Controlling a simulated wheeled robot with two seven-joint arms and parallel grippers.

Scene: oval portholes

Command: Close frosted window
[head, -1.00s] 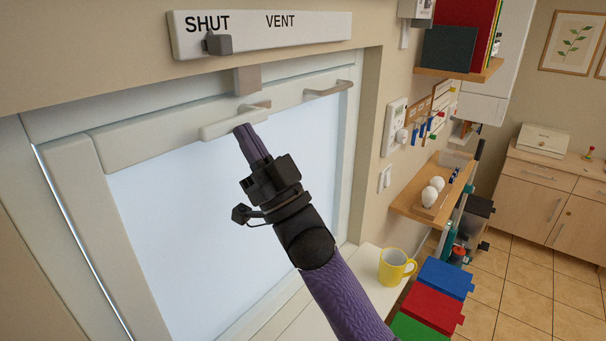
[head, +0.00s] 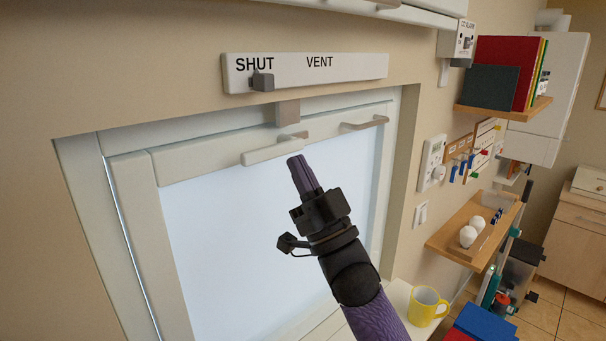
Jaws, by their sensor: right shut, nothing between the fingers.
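The frosted window (head: 260,240) is a pale pane in a white frame, set in a recess of the wall. Its sash looks close to flush with the frame; a thin bright line runs down the left side. A white lever handle (head: 272,151) lies along the top rail, with a grey block just above it. A bar handle (head: 364,124) is further right on the rail. Above, a white panel marked SHUT and VENT (head: 340,72) has its grey slider (head: 262,82) under SHUT. My right gripper (head: 296,160) is shut and empty, its tips just below the lever handle; contact cannot be told. My left gripper is out of view.
A yellow mug (head: 424,306) stands on the sill at the lower right. Wall shelves (head: 470,232) with white round objects and books stick out at the right. A blue box (head: 484,325) is at the bottom right.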

